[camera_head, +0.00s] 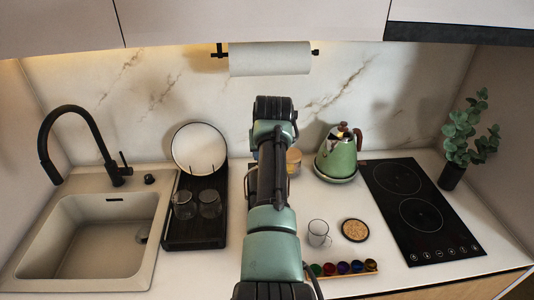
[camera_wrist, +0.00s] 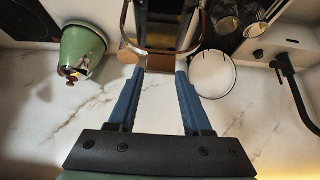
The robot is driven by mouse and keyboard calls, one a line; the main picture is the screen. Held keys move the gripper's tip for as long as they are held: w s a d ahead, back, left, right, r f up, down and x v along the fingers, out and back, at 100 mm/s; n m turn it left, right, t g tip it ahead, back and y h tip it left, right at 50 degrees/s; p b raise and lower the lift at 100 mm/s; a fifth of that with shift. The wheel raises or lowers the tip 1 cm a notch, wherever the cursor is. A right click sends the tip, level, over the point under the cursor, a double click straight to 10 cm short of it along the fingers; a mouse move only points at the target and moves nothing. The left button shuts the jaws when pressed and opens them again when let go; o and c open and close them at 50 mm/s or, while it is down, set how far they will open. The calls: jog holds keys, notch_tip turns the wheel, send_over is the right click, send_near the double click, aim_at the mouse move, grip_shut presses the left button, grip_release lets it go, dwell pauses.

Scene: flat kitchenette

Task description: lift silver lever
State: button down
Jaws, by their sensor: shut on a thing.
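In the wrist view a curved metallic bar, which looks like the silver lever (camera_wrist: 160,51), runs across the front of a dark appliance (camera_wrist: 158,14). A brown block (camera_wrist: 160,62) sits at the bar's middle, between my fingertips. My gripper (camera_wrist: 167,72) has two blue fingers closed in on this brown part from both sides. Exactly where the fingertips touch is hard to see. In the head view my arm covers the gripper and most of the appliance; only a small amber-brown part (camera_head: 293,160) shows beside the arm.
A green kettle (camera_head: 338,155) stands close to the right of my arm. A dish rack (camera_head: 195,235) with glasses and a white plate (camera_head: 199,148) is on the left. A clear mug (camera_head: 318,233), a round coaster (camera_head: 355,230) and a row of coloured capsules (camera_head: 343,268) lie in front.

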jog(key=shift+c, duration=2.3)
grip_release()
jog(key=shift+s+f, duration=0.1)
jog(key=shift+f, duration=0.4)
jog(key=shift+o, duration=0.7)
jog(key=shift+w+f, duration=0.3)
jog(key=shift+w, duration=0.4)
jog(key=b+v, duration=0.3)
jog(key=v, duration=1)
jog(key=shift+w, duration=0.2)
jog(key=s+a+r+t+b, duration=0.1)
jog(key=s+r+t, duration=0.1)
jog(key=r+t, duration=0.5)
jog(key=s+a+r+t+b, duration=0.15)
jog(key=r+t, duration=0.25)
jog(key=r, duration=0.6)
jog(key=s+r+t, duration=0.3)
jog(key=s+r, duration=0.1)
jog(key=s, duration=0.3)
jog(key=s+a+r+t, duration=0.1)
jog(key=s+r+t, duration=0.2)
jog(key=s, duration=0.4)
jog(key=s+a+r+t+b, duration=0.1)
jog(key=s+r+t, duration=0.2)
jog(key=s+r, duration=0.2)
jog(key=s, duration=0.2)
jog(key=shift+s+a+r, duration=0.25)
jog(key=shift+s+r, duration=0.05)
jog(key=shift+r, duration=0.05)
